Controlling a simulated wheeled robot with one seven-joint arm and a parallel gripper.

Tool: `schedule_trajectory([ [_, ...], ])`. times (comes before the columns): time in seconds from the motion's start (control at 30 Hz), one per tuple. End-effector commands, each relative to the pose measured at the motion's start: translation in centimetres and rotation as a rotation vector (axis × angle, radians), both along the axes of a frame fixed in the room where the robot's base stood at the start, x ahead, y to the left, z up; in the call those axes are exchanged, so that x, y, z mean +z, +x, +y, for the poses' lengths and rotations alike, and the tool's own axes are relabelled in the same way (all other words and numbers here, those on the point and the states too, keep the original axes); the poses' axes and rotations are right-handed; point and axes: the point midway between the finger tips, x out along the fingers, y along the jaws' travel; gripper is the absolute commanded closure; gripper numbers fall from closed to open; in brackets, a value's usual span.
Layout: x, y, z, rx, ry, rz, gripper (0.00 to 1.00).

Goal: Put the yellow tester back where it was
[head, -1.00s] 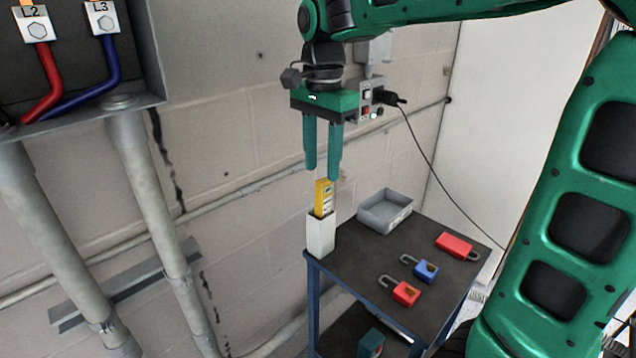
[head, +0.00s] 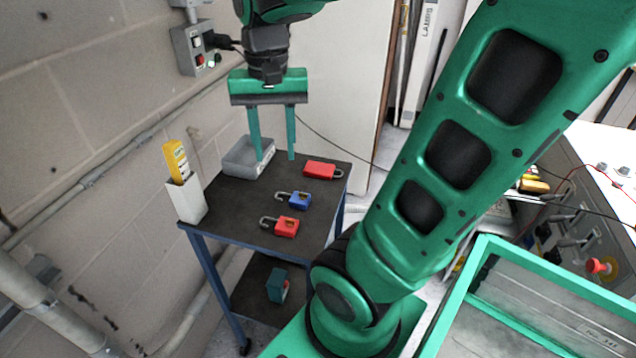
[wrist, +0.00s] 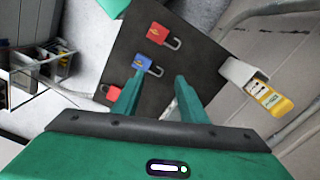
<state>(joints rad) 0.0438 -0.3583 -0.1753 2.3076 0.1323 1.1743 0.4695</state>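The yellow tester (head: 177,160) stands upright in a white holder (head: 188,200) at the left corner of the dark table. Its lower part is hidden inside the holder. In the wrist view the tester (wrist: 268,97) sticks out of the holder (wrist: 241,76) at the right. My gripper (head: 272,158) is open and empty above the table, to the right of the tester and apart from it. The wrist view shows nothing between its fingers (wrist: 155,88) but table surface below.
A wall switch box (head: 192,50) with a hanging cable is behind.

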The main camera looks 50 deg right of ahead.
Motion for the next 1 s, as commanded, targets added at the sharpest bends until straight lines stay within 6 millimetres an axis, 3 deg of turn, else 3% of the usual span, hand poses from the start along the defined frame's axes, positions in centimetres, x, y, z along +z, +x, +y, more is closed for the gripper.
schedule_trajectory([
  [0.03,-1.3,-2.3,-1.0,0.029,0.002,0.0,0.61],
  [0.1,-2.9,-4.8,-1.9,0.093,0.003,0.001,0.61],
  [0.3,-6.0,-9.4,-2.9,0.213,0.004,0.002,0.61],
  [0.47,-6.7,-10.4,-2.8,0.244,0.003,0.001,0.61],
  [0.9,-6.6,-10.3,-2.8,0.245,0.003,0.001,0.61],
  [1.0,-7.2,-9.0,-2.8,0.245,0.005,0.018,0.61],
])
